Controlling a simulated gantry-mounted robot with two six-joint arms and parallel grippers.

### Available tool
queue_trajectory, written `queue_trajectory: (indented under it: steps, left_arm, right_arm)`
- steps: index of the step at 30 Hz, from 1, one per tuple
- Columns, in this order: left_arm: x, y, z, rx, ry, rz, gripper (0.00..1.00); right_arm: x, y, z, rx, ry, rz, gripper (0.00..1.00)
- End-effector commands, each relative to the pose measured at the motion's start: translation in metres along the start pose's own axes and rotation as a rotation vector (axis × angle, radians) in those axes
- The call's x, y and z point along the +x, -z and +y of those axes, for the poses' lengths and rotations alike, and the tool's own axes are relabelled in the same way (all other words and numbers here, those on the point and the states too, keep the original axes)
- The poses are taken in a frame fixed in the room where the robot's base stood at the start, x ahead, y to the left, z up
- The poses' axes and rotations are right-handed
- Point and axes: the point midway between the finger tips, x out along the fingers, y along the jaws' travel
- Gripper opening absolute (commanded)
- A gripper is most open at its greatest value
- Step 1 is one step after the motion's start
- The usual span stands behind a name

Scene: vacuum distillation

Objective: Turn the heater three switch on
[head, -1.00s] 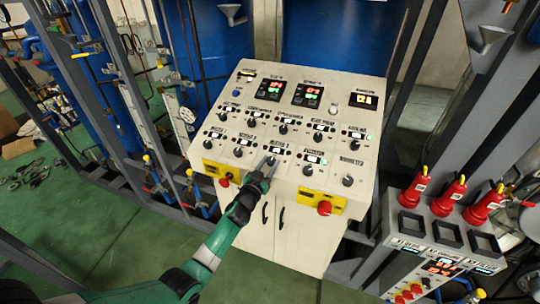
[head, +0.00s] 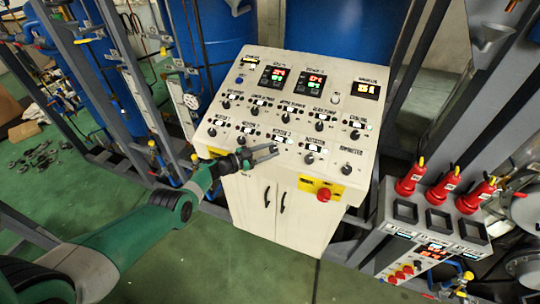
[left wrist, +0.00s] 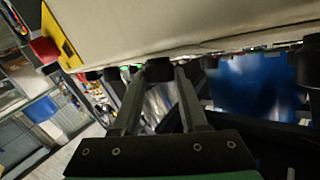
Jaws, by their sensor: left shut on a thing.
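The white sloped control panel (head: 228,148) carries rows of black rotary switches with labels above them. The label and small indicator of heater three (head: 282,138) show just above my left gripper (head: 274,151). Its fingers come from the left and cover most of the heater three switch in the head view. In the left wrist view, a black knob (left wrist: 160,70) sits between the tips of my left gripper (left wrist: 160,78), which is shut on it against the panel face. The knob's pointer direction is hidden. My right gripper is not in view.
A red emergency button (head: 323,195) sits on a yellow plate below. Red-handled devices (head: 411,177) stand at the right. Metal frame posts flank the panel.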

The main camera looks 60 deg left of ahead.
Motion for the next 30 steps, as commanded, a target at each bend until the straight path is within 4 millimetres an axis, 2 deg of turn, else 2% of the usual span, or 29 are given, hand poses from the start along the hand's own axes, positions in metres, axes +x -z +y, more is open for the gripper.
queue_trajectory:
  steps: [1,9,26,27,30]
  left_arm:
    - [0.0,-0.004,-0.001,0.01,-0.016,0.0,0.0]
    - [0.0,-0.003,-0.002,0.035,-0.087,0.0,0.0]
    - [0.0,-0.001,-0.002,0.044,-0.108,0.001,0.0]
    - [0.0,-0.001,-0.002,0.044,-0.108,0.001,0.46]
    - [0.0,-0.001,-0.002,0.044,-0.108,0.001,0.64]
  right_arm:
    - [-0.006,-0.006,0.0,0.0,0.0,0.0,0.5]
    - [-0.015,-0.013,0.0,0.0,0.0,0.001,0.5]
    - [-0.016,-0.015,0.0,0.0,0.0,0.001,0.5]
    - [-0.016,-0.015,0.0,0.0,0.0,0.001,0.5]
    - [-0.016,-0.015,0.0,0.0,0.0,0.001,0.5]
